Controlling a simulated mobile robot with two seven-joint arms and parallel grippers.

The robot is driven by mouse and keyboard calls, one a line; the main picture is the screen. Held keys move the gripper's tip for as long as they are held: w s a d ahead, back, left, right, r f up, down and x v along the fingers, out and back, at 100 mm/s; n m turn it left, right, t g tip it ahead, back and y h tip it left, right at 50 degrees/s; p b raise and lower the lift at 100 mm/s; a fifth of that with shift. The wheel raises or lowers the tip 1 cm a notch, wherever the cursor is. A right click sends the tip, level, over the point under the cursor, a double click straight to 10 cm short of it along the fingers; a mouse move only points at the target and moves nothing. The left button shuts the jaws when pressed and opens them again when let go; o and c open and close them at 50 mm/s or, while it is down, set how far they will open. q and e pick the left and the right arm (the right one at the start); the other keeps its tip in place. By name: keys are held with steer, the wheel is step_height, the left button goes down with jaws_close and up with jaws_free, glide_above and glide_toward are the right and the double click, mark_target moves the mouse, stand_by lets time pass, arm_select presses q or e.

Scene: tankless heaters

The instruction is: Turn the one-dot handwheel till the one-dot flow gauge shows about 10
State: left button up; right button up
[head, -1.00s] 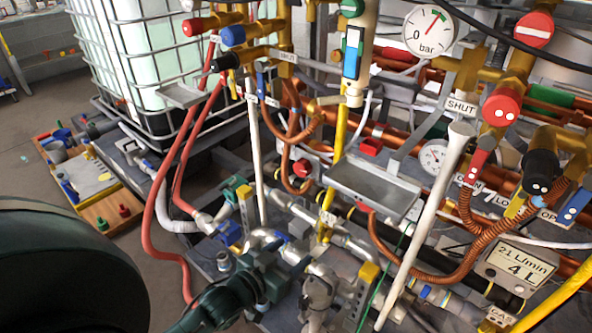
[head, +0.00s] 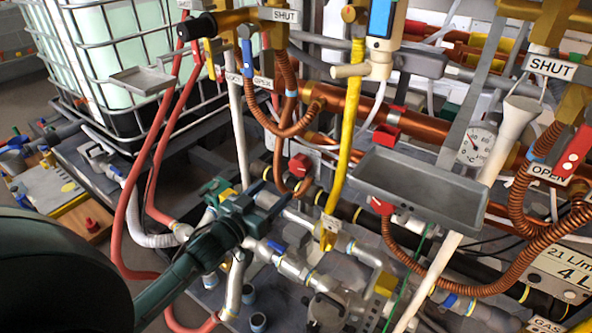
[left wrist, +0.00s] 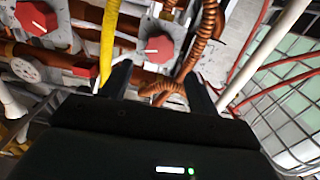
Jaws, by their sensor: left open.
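I cannot see a single-dot mark on any wheel or gauge. A red knob (head: 300,165) on a grey block sits among copper pipes, left of the yellow pipe. It also shows in the left wrist view (left wrist: 158,46), ahead of and between the fingers, apart from them. A second red knob (head: 380,205) is right of the yellow pipe. My right gripper is not in view.
A yellow pipe (head: 346,140), a white pipe (head: 238,135) and copper hoses crowd the first knob. A grey tray (head: 420,186) juts out at right. A red handle (head: 577,158) bears two dots. A label plate (head: 562,268) reads 21 L/min. A caged tank (head: 105,55) stands behind left.

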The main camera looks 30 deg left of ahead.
mark_target(297, 170)
arm_select(q)
steer(key=w, duration=0.3)
steer(key=w+d+b, duration=0.1)
steer(key=w, duration=0.5)
steer(key=shift+w+d+b, duration=0.15)
steer(key=shift+w+b, duration=0.05)
steer(key=shift+b, duration=0.15)
steer(key=shift+w+d, duration=0.1)
steer(key=shift+w, duration=0.65)
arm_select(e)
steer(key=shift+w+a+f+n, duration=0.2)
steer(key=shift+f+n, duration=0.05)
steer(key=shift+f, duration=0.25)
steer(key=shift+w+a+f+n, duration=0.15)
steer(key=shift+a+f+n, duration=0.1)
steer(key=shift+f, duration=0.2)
arm_select(q)
steer(key=c, duration=0.7)
